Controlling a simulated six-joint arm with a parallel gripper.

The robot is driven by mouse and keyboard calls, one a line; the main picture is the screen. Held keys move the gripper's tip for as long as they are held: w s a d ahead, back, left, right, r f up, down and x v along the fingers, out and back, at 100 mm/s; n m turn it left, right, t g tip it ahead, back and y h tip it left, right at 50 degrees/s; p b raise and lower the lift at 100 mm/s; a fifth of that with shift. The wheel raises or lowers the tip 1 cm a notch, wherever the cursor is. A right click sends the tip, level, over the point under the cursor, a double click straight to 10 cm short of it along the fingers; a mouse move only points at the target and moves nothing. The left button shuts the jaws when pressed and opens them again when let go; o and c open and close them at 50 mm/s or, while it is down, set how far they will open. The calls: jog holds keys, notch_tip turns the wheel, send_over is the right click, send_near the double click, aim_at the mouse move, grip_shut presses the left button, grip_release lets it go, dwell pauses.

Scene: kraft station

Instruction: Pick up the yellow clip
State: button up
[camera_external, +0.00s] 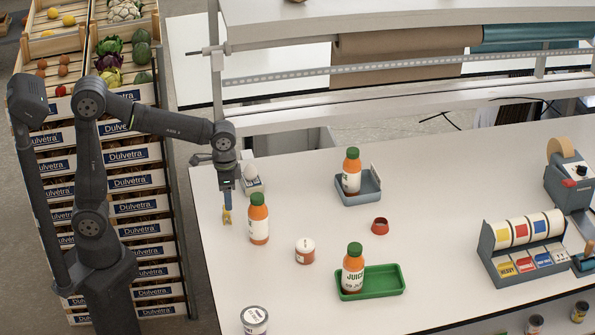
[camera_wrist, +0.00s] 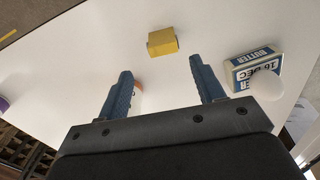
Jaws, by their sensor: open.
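The yellow clip shows as a small yellow block (camera_wrist: 162,42) in the wrist view, on the white table just beyond my fingertips and roughly centred between them. In the external view the yellow clip (camera_external: 227,217) is a small yellow shape near the table's left edge, right below my fingers. My gripper (camera_external: 228,204) points down over it with blue fingers. In the wrist view my gripper (camera_wrist: 161,68) is open, its two fingers wide apart with nothing between them. The exact gap between fingertips and clip is hard to tell.
A juice bottle (camera_external: 258,222) stands close on the right. A butter pack (camera_wrist: 257,66) with a white egg-like object (camera_wrist: 267,85) is nearby. A small jar (camera_external: 305,252), a green tray (camera_external: 384,280) and a grey-blue tray (camera_external: 372,186) stand farther right. Crates (camera_external: 140,208) are stacked left.

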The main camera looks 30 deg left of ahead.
aim_at(227, 214)
notch_tip(227, 214, down, 2)
jog(key=shift+f, duration=0.2)
jog(key=f, duration=0.3)
jog(key=a+f, duration=0.1)
jog(key=f, duration=0.1)
jog(key=c, duration=1)
